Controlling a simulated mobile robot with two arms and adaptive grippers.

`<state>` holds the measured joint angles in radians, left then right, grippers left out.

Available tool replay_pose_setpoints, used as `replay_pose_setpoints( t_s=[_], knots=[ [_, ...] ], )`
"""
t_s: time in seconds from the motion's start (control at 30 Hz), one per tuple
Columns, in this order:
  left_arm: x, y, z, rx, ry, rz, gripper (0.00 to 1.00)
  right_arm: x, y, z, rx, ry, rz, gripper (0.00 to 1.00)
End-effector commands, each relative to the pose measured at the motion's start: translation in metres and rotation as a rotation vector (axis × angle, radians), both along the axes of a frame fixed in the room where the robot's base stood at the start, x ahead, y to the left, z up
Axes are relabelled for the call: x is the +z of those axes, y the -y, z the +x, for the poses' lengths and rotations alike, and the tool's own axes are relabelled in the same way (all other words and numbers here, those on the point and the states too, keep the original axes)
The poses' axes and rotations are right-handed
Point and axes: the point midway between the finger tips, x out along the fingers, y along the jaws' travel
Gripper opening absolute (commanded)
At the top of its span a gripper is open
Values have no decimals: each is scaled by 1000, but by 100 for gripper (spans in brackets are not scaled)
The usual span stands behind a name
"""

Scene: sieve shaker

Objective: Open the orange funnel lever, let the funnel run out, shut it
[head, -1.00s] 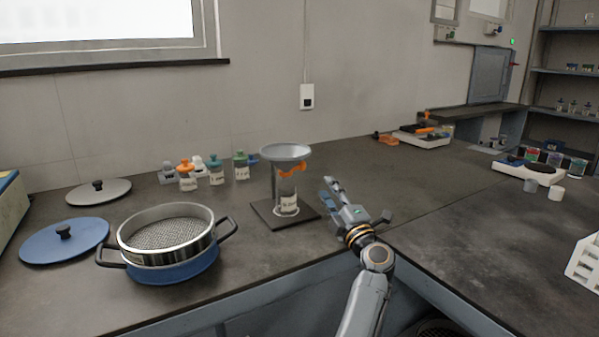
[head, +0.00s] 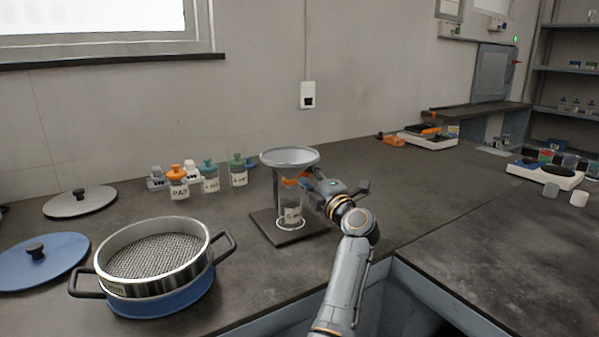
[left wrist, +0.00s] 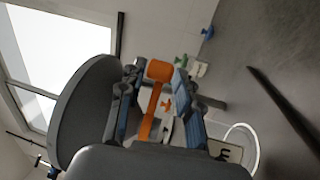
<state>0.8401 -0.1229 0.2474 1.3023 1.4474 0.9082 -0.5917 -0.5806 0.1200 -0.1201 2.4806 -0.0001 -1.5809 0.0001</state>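The grey funnel (head: 290,160) stands on a post over a dark base plate (head: 262,228). Its orange lever (head: 292,181) is below the bowl, partly hidden by my gripper in the head view. A clear labelled jar (head: 291,214) stands under the funnel. My left gripper (head: 310,186) is at the lever, just right of the post. In the left wrist view the orange lever (left wrist: 158,72) lies between the two fingers (left wrist: 155,85), which look apart with small gaps beside it. The funnel's dark round side (left wrist: 82,110) is at the left there. My right gripper is not in view.
A sieve (head: 155,257) on a blue pan stands front left, with a blue lid (head: 60,262) and a grey lid (head: 80,207) near it. Several capped bottles (head: 210,180) stand behind. The bench right of the funnel is mostly clear.

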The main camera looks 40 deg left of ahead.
Motion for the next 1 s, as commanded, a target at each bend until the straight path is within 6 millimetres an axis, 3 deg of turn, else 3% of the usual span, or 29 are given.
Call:
replay_pose_setpoints(
  t_s=[0.37,0.53,0.57,1.0],
  knots=[
    [2,-1,0,-1,0,0,34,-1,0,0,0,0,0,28],
    [2,-1,0,-1,1,1,1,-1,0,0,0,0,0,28],
    [2,-1,0,-1,0,1,0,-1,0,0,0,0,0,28],
    [3,-5,2,-13,1,0,0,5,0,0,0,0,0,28]
  ],
)
